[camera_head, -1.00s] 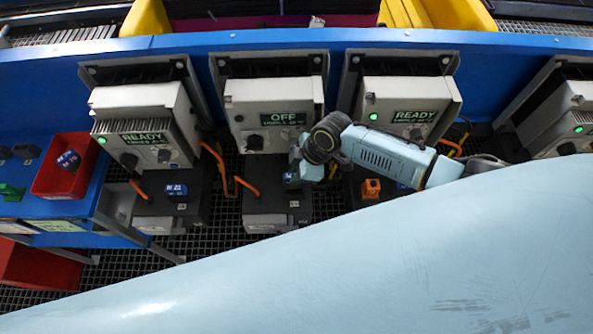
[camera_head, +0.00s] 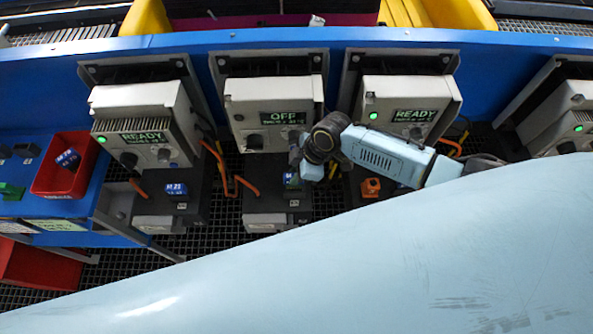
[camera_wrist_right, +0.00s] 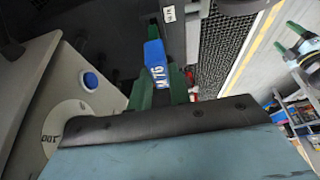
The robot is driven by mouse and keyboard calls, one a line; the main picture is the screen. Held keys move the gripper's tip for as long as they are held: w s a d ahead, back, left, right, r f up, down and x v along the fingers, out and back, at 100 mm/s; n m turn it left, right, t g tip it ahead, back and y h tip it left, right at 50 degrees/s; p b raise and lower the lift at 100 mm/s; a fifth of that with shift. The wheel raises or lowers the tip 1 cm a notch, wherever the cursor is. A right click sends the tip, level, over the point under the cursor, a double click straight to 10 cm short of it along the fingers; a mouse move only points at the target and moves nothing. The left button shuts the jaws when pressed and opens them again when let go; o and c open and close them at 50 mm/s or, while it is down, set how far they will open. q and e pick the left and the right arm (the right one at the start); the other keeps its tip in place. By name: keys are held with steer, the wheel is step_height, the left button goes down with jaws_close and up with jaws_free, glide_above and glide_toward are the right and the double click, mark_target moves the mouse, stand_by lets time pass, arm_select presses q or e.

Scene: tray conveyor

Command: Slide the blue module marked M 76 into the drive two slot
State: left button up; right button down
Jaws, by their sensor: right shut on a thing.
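The blue module marked M 76 (camera_wrist_right: 156,64) is between the green fingers of my right gripper (camera_wrist_right: 160,92) in the right wrist view. The gripper is shut on it, and its far end meets the dark front box. In the head view my right gripper (camera_head: 297,170) is at the black box (camera_head: 265,203) under the middle drive (camera_head: 272,108), whose screen reads OFF. Only a small bit of the module (camera_head: 291,180) shows there. The slot opening is hidden, so I cannot tell how deep the module sits. My left gripper is not in view.
The left drive (camera_head: 145,115) reads READY, with a blue module (camera_head: 176,189) on its box. The right drive (camera_head: 412,100) reads READY, with an orange module (camera_head: 370,187) below. Orange cables (camera_head: 247,187) hang near the middle box.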

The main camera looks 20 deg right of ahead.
steer(key=shift+f+b, duration=1.9)
steer(key=shift+f, duration=0.55)
steer(key=c, duration=1.2)
jaws_free()
steer(key=p+v, duration=0.2)
steer(key=v, duration=1.1)
steer(key=shift+r, duration=0.2)
steer(key=shift+s, duration=0.15)
